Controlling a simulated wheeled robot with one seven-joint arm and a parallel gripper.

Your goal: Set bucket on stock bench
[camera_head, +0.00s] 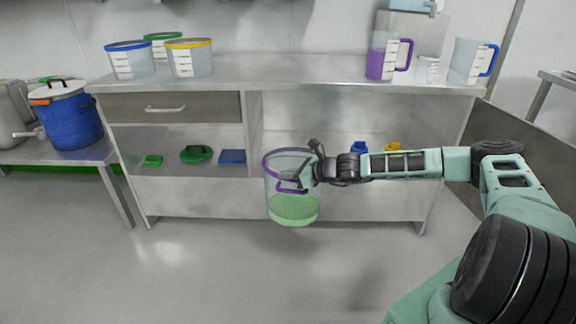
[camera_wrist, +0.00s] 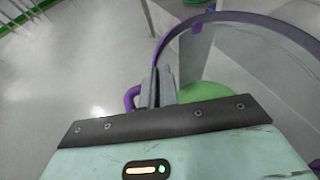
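A clear bucket (camera_head: 293,190) with a purple rim, a purple handle and light green contents hangs above the floor in front of a long steel bench (camera_head: 280,72). My gripper (camera_head: 306,174) reaches in from the right and is shut on the bucket at its rim or handle; which of the two is hard to tell. The bucket looks about upright. In the wrist view, the fingers (camera_wrist: 161,88) are close together beside the purple handle (camera_wrist: 131,97), with the curved rim (camera_wrist: 225,16) and green contents (camera_wrist: 205,92) beyond. The gripper body hides part of the bucket there.
Blue-, green- and yellow-rimmed buckets (camera_head: 190,62) stand at the bench top's left; a purple jug (camera_head: 384,62), small beaker (camera_head: 427,70) and blue-handled jug (camera_head: 471,62) at its right. The middle is clear. A lower side table (camera_head: 82,152) holds a blue drum (camera_head: 70,118).

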